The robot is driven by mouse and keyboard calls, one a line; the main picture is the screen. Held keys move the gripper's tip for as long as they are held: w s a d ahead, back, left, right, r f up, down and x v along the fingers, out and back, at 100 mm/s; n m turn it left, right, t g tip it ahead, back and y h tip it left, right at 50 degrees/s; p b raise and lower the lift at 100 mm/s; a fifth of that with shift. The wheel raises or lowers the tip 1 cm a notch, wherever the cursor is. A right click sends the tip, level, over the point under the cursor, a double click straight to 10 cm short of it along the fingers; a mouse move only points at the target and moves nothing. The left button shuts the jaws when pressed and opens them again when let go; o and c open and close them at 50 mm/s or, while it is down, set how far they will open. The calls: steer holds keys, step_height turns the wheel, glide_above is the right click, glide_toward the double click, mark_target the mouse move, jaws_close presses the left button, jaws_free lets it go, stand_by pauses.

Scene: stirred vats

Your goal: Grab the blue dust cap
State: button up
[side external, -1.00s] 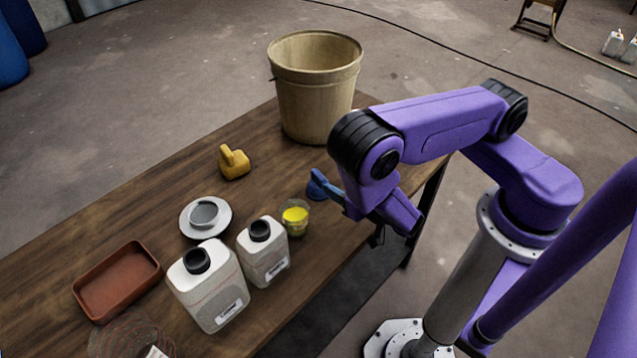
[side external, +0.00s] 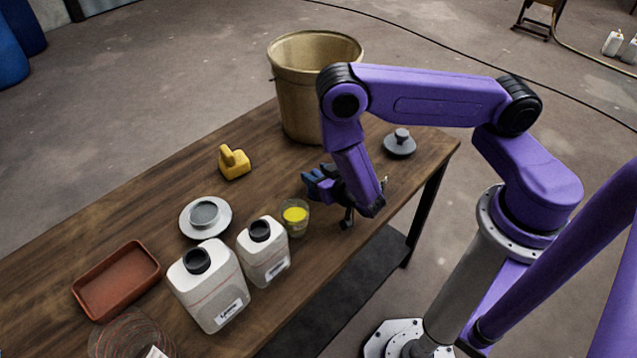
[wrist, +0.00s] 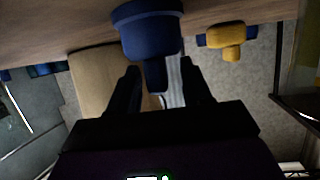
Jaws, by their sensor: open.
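The blue dust cap (side external: 311,187) sits on the wooden table, partly hidden by my gripper in the side view. In the wrist view the cap (wrist: 148,32) shows a round blue base with a narrower knob extending towards my gripper. My gripper (wrist: 160,72) is open, with one dark finger on each side of the knob. I cannot tell whether either finger touches it. In the side view my gripper (side external: 330,186) is low over the table, right beside the cap.
A glass of yellow stuff (side external: 295,217) stands close by, with two white jugs (side external: 212,290) left of it. A large bucket (side external: 297,105) stands behind, a grey knobbed lid (side external: 400,145) to the right. A yellow knobbed piece (side external: 234,165), a saucer (side external: 184,222) and a brown tray (side external: 115,310) lie left.

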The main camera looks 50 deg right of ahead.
jaws_close()
steer(key=shift+r, duration=0.15)
